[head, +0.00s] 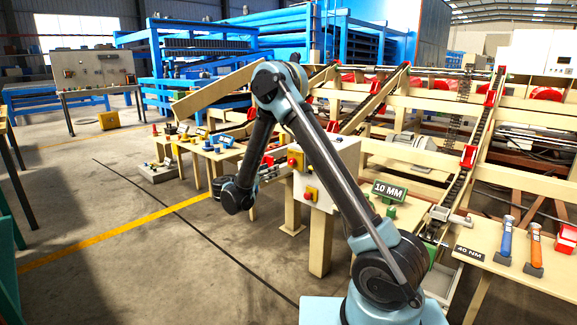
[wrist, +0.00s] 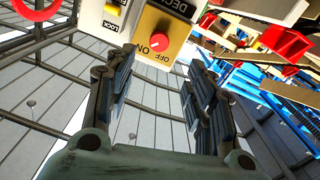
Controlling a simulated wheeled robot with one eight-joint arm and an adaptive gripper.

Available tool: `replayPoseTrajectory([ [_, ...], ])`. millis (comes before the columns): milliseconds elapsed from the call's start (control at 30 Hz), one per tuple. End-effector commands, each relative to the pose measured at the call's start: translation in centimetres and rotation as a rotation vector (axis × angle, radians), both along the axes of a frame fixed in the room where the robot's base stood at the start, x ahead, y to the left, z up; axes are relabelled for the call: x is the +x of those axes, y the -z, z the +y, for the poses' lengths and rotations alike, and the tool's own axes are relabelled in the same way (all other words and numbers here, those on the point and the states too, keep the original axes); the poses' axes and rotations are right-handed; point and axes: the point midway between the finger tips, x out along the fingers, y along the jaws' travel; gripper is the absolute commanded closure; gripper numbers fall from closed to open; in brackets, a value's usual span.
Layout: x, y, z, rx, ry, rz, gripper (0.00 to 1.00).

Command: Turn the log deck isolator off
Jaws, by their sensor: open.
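The log deck isolator (wrist: 160,41) is a red knob on a yellow plate marked ON and OFF, at the top of the wrist view. Part of the word DECK shows on a label beside it. I cannot tell which mark the knob points to. In the head view a red knob on a yellow plate (head: 310,194) shows on the front of a pale control box (head: 336,165). My gripper (wrist: 160,62) is open and empty, its fingers on either side of the view below the knob, apart from it. In the head view it is small and partly hidden near the box.
A red button on yellow (head: 295,160) sits higher on the box. A bench with small parts (head: 205,147) stands behind left. The floor at left is clear.

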Motion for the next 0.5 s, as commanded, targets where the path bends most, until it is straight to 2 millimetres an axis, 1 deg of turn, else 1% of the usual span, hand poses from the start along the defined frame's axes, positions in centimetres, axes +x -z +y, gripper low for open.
replayPoseTrajectory([
  [33,0.8,0.0,-0.7,0.0,0.003,0.0,0.51],
  [500,7.3,0.0,-5.8,0.0,0.002,0.001,0.51],
])
